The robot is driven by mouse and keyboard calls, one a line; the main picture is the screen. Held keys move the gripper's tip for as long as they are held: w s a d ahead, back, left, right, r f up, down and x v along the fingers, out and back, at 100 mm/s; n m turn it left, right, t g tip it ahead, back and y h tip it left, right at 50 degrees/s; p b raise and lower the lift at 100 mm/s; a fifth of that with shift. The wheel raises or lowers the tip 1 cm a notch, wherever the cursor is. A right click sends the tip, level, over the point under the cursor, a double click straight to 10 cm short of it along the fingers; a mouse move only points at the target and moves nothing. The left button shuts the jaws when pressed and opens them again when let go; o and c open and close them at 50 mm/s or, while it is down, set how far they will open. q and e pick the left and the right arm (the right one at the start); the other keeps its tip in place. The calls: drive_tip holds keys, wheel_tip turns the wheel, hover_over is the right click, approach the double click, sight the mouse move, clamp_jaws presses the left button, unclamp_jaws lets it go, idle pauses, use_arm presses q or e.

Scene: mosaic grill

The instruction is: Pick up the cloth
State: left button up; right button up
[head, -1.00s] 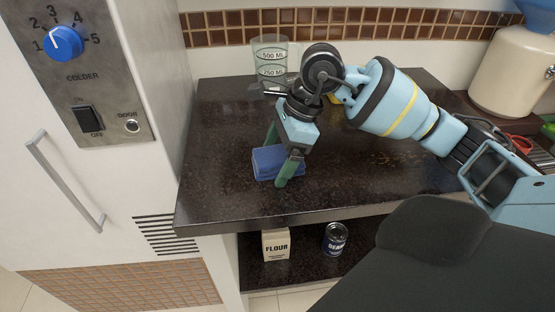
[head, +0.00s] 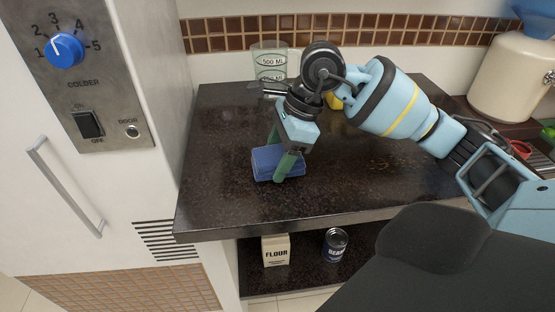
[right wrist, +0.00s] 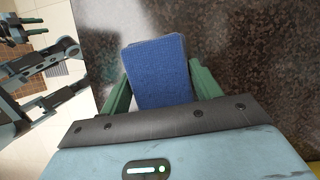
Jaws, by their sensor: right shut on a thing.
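The cloth (head: 266,158) is a folded blue piece on the dark countertop in the head view. My right gripper (head: 279,161) reaches down over it with its green fingers on either side, shut on the cloth. In the right wrist view the cloth (right wrist: 158,75) sits between the two green fingers of the right gripper (right wrist: 158,92). Part of the cloth is hidden behind the near finger in the head view. I cannot tell whether it is clear of the counter. My left gripper does not show in the head view.
The dark countertop (head: 225,195) has free room around the cloth. A measuring jug (head: 270,60) stands behind, against the wall. A white fridge (head: 150,190) borders the left. A flour box (head: 276,250) and a can (head: 335,243) stand on the shelf below.

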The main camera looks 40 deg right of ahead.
wheel_tip(320, 180, up, 3)
drive_tip(key=shift+f, duration=0.2)
drive_tip(key=s+d+b, duration=0.1)
drive_tip(key=s, duration=0.2)
drive_tip(key=s+b, duration=0.1)
drive_tip(key=s, duration=0.3)
drive_tip(key=s+d+b, duration=0.1)
drive_tip(key=s, duration=0.3)
drive_tip(key=shift+s+d+r, duration=0.15)
drive_tip(key=shift+s+d, duration=0.05)
drive_tip(key=shift+d, duration=0.1)
drive_tip(key=shift+s+d+b, duration=0.1)
drive_tip(key=shift+s+b, duration=0.2)
drive_tip(key=shift+b, duration=0.05)
drive_tip(key=shift+s+b, duration=0.3)
drive_tip(key=shift+s, duration=0.05)
drive_tip(key=shift+s+r+b, duration=0.25)
drive_tip(key=shift+s+b, duration=0.5)
drive_tip(key=shift+s, duration=0.1)
drive_tip(key=shift+s+d+r+b, duration=0.15)
drive_tip(key=shift+s+b, duration=0.45)
drive_tip(key=shift+s, duration=0.05)
